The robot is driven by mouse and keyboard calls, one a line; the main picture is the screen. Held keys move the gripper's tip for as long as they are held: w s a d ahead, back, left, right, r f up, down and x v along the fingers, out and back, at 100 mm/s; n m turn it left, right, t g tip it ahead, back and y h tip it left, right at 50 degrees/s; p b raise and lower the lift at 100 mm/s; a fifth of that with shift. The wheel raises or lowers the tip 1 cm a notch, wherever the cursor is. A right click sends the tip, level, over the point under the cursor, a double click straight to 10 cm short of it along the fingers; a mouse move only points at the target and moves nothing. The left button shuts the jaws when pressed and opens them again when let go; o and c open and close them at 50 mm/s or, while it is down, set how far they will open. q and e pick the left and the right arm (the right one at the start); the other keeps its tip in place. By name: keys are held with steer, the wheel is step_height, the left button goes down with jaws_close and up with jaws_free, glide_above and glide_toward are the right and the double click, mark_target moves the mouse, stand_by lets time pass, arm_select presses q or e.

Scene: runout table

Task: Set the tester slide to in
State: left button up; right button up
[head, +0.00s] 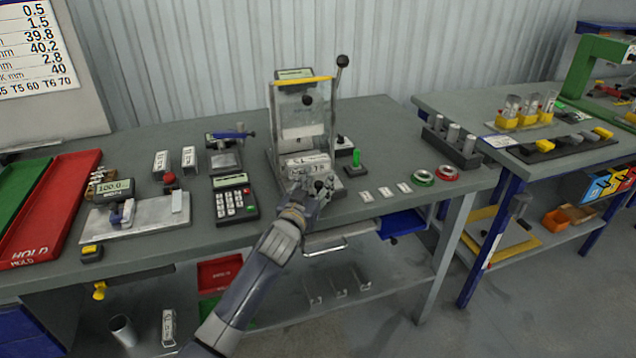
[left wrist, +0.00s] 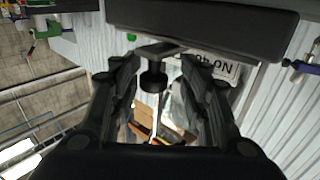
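The tester (head: 303,130) stands at the middle of the bench, with a clear guard under a yellow bar and a tall lever with a black ball (head: 342,61). My left gripper (head: 315,187) is at the tester's low front, covering part of it. In the left wrist view my left gripper (left wrist: 158,68) has its two fingers apart. A black knob on a short bracket (left wrist: 153,82) shows between them, with no clear contact. I cannot tell whether this knob belongs to the slide, or the slide's position. My right gripper is not in view.
A calculator-like keypad (head: 235,198) and a gauge on a plate (head: 130,210) lie left of the tester. A green-knobbed piece (head: 356,158), small white labels (head: 385,192) and green and red rings (head: 446,173) are to its right. A red tray (head: 55,205) is far left.

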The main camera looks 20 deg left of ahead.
arm_select(q)
steer(key=shift+d, duration=0.15)
steer(key=shift+s, duration=0.25)
steer(key=s, duration=1.1)
steer(key=shift+s+a, duration=0.25)
steer(key=shift+a, duration=0.1)
